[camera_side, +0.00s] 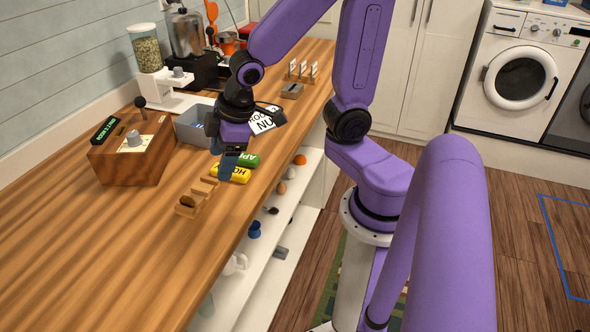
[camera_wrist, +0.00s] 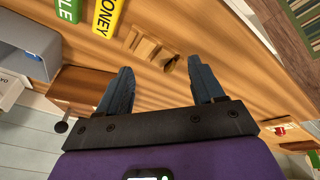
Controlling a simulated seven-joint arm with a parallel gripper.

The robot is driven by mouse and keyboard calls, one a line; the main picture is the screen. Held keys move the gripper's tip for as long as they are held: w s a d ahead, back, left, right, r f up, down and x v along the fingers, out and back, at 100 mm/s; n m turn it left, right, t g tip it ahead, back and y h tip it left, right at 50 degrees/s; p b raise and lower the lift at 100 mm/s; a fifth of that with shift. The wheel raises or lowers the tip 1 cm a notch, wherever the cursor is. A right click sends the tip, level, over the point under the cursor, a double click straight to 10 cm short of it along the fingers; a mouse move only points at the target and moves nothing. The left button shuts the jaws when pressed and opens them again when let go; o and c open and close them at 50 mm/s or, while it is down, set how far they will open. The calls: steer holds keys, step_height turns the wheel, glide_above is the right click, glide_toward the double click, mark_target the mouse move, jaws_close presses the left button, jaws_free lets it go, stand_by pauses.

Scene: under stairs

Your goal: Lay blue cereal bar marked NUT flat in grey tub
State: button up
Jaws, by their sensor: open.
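The grey tub (camera_side: 187,133) stands on the counter behind and left of my gripper; it also shows at the upper left of the wrist view (camera_wrist: 20,36). A small blue patch (camera_wrist: 34,56) shows inside it, probably the blue bar; its NUT marking cannot be read and I cannot tell whether it lies flat. My gripper (camera_side: 221,158) is over the counter, to the right of the tub and apart from it. In the wrist view its two fingers (camera_wrist: 162,68) are spread with nothing held between them.
A green bar (camera_side: 246,159) and a yellow bar (camera_side: 237,173) lie near the counter's front edge. A slotted wooden holder (camera_side: 195,199) with a dark round piece is nearby. A wooden box (camera_side: 132,150) stands left of the tub. White lettered cards (camera_side: 262,123) show behind my gripper. The near-left counter is clear.

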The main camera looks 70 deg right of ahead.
steer(key=s+a+r+n+g, duration=0.1)
steer(key=s+n+g, duration=0.2)
steer(key=s, duration=1.3)
steer(key=shift+r+n+g+h, duration=0.3)
steer(key=shift+n, duration=0.1)
